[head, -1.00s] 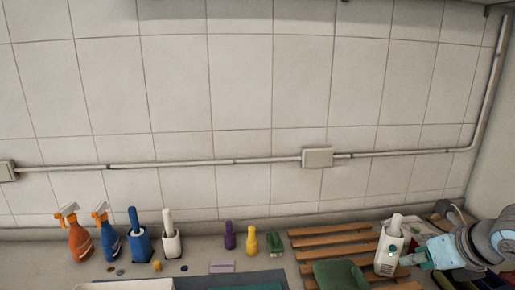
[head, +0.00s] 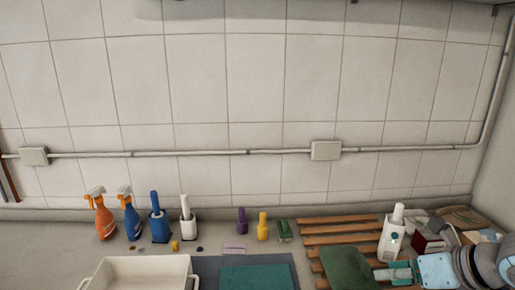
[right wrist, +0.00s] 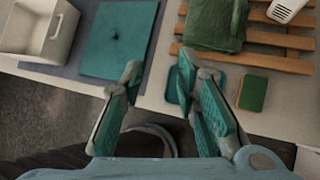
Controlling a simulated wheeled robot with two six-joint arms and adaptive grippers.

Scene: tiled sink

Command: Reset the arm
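My right gripper (head: 400,273) is at the lower right in the head view, in front of a white bottle-like holder (head: 392,240). In the right wrist view the gripper (right wrist: 160,68) has its two teal fingers spread apart, with nothing held between them. The counter's front edge and the dark floor show behind the fingers. My left gripper is in neither view.
A wooden rack (head: 330,228) bears a green cloth (head: 345,268). A teal mat (right wrist: 118,38) and a white basin (right wrist: 38,28) lie left of it. A green sponge (right wrist: 253,93) is near the counter edge. Spray bottles (head: 105,218) stand at the back left.

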